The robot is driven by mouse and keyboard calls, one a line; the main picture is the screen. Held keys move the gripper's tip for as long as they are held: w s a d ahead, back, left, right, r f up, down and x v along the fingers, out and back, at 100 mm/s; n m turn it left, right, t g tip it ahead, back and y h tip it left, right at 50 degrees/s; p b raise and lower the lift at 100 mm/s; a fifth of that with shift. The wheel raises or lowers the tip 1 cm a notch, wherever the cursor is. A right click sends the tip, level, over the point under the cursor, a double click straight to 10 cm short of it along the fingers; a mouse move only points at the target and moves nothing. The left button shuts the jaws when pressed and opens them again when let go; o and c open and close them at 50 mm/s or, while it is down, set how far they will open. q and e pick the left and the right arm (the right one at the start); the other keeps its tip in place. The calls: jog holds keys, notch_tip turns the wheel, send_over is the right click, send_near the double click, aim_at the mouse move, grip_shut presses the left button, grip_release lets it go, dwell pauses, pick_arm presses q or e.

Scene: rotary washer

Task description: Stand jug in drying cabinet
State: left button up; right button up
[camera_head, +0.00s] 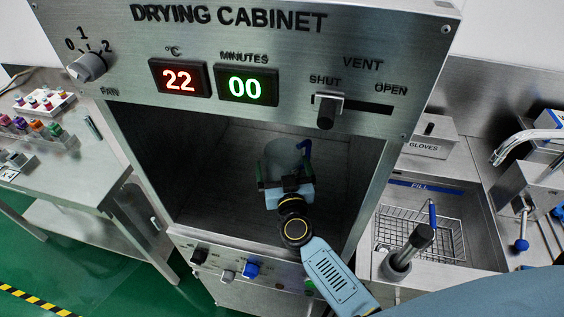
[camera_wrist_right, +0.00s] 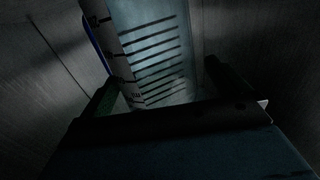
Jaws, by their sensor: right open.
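The drying cabinet (camera_head: 225,150) stands open at the front, with its dark chamber in the middle of the head view. The jug (camera_head: 284,155) is inside the chamber, clear and upright-looking, with a blue handle (camera_head: 305,149) on its right. In the right wrist view the jug (camera_wrist_right: 158,55) shows its dark graduation lines and a pale scale strip. My right gripper (camera_head: 285,184) reaches into the chamber at the jug's near side. Its fingers (camera_wrist_right: 160,85) are open, one on each side of the jug. The jug's base is hidden behind the gripper. My left gripper is not in view.
The cabinet's panel reads 22 °C and 00 minutes, with a vent slider (camera_head: 328,108) near SHUT. Knobs (camera_head: 250,269) line the lower front. A sink with a wire basket (camera_head: 425,232) is at right, and a side bench (camera_head: 70,165) at left.

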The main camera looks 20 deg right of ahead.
jog(key=s+a, duration=0.2)
jog(key=s, duration=0.8)
jog(key=shift+s+a, duration=0.1)
jog(key=shift+s, duration=0.05)
